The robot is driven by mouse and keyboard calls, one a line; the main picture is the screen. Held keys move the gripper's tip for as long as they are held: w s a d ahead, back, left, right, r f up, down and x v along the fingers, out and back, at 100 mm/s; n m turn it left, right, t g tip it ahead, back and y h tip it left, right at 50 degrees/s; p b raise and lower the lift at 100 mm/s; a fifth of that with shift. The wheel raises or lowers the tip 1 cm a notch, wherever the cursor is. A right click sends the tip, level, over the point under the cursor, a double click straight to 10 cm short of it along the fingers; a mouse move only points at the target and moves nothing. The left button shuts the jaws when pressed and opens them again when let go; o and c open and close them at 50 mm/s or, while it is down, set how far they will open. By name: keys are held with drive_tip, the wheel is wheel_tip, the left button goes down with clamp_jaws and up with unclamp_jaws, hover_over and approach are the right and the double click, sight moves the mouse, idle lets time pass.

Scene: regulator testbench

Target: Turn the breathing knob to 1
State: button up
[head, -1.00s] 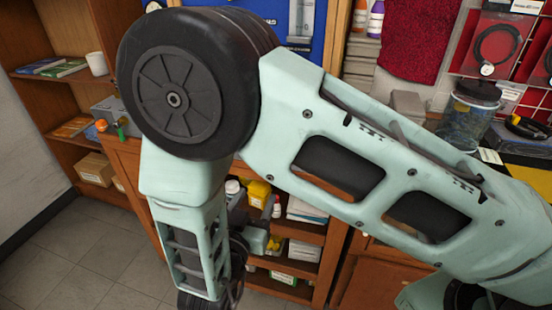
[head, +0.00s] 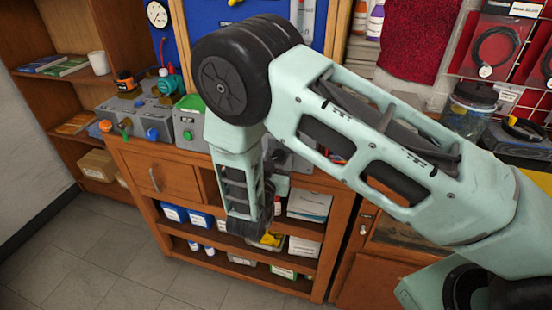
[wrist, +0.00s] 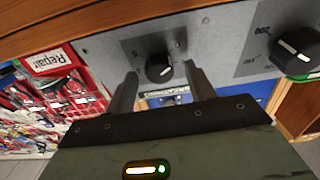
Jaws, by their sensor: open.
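In the wrist view a black round knob (wrist: 159,68) with a white mark sits on a grey panel (wrist: 105,47). My gripper (wrist: 160,76) is open, with one finger on each side of this knob in the picture. I cannot tell whether the fingers touch it. A second, larger black knob (wrist: 297,48) with a white pointer is on the panel to the right. In the head view my arm hides the knobs, and my fingers cannot be made out.
Grey boxes (head: 150,118) with coloured knobs and a green-topped box (head: 189,125) stand on the wooden bench, left of my arm. A jar (head: 470,112) stands at the right. Shelves with boxes are under the bench. The floor (head: 110,255) at the front left is clear.

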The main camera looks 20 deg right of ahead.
drive_tip(key=shift+c, duration=0.3)
drive_tip(key=c, duration=0.9)
drive_tip(key=shift+f+m+b, duration=0.15)
drive_tip(key=shift+m+b, duration=0.25)
drive_tip(key=shift+b, duration=0.2)
drive_tip(key=shift+f+m+b, duration=0.1)
drive_tip(key=shift+m+b, duration=0.6)
drive_tip(key=shift+b, duration=0.05)
drive_tip(key=m+g+b, duration=0.1)
drive_tip(key=m+b, duration=0.1)
drive_tip(key=m, duration=0.1)
drive_tip(key=shift+h+b, duration=0.4)
drive_tip(key=m+b, duration=0.3)
drive_tip(key=m, duration=0.1)
drive_tip(key=shift+g+b, duration=0.4)
drive_tip(key=shift+r+m+h+b, duration=0.2)
drive_tip(key=shift+m+h+b, duration=0.1)
drive_tip(key=shift+m+b, duration=0.55)
drive_tip(key=shift+m+g, duration=0.25)
drive_tip(key=shift+g, duration=0.05)
